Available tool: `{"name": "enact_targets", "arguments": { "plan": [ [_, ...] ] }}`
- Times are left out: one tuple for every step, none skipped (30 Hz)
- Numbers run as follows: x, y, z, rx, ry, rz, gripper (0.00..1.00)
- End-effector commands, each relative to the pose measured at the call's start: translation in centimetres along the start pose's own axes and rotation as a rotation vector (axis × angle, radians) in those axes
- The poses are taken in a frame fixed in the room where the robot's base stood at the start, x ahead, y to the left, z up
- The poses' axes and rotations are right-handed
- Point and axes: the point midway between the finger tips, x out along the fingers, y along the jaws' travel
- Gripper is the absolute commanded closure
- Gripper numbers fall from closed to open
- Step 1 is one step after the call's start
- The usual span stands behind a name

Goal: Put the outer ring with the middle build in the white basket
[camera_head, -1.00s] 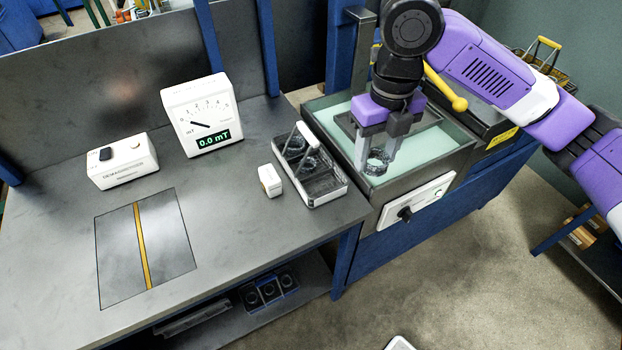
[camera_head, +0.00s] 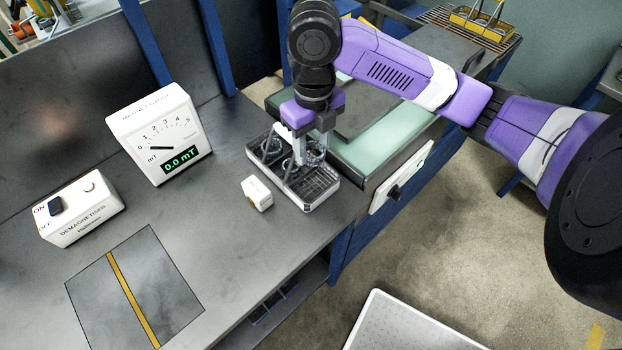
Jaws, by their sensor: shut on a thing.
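The white basket (camera_head: 322,206) stands on the bench beside the green-topped machine, with wire dividers inside. My gripper (camera_head: 312,157) points down over the basket, shut on a dark metal ring (camera_head: 316,159). The ring is at the basket's right side, low near its rim; I cannot tell whether it touches the basket. Another dark ring (camera_head: 271,146) sits in the basket's back left part. The basket's handle and my fingers partly hide the middle. The front compartments look empty. The build of the held ring is too small to tell.
A small white block (camera_head: 257,193) stands just left of the basket. A white meter (camera_head: 160,133) reading 0.0 mT and a white demagnetiser (camera_head: 80,209) stand further left. The grinder's green surface (camera_head: 385,139) is right of the basket.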

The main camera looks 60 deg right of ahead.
Motion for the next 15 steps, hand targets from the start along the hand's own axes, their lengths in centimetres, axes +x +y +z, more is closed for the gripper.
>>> {"name": "enact_targets", "arguments": {
  "plan": [
    [1.1,-0.1,-0.1,0.005,0.004,0.000,1.00],
    [1.8,-0.1,-0.1,0.004,0.003,0.000,1.00],
    [2.8,-0.1,-0.1,0.005,0.004,0.000,1.00],
    [3.5,-0.1,-0.1,0.005,0.003,0.000,1.00],
    [4.2,-0.1,-0.1,0.004,0.004,-0.001,1.00],
    [5.1,-0.1,-0.1,0.004,0.003,0.000,1.00],
    [5.7,-0.1,-0.1,0.005,0.002,-0.001,1.00],
    [6.2,-0.1,-0.1,0.003,0.003,0.000,1.00],
    [6.9,-0.1,0.0,0.003,0.001,-0.001,1.00],
    [7.3,-0.1,-0.1,0.003,0.001,-0.002,1.00],
    [7.6,-0.1,0.0,0.003,0.001,-0.002,1.00],
    [8.0,-0.1,0.0,0.003,0.000,-0.001,1.00],
    [8.2,-0.1,0.0,0.003,-0.001,-0.001,1.00],
    [8.3,-0.1,0.0,0.002,-0.001,-0.001,1.00],
    [8.5,-0.1,0.0,0.002,0.000,-0.001,1.00]
  ]
}}
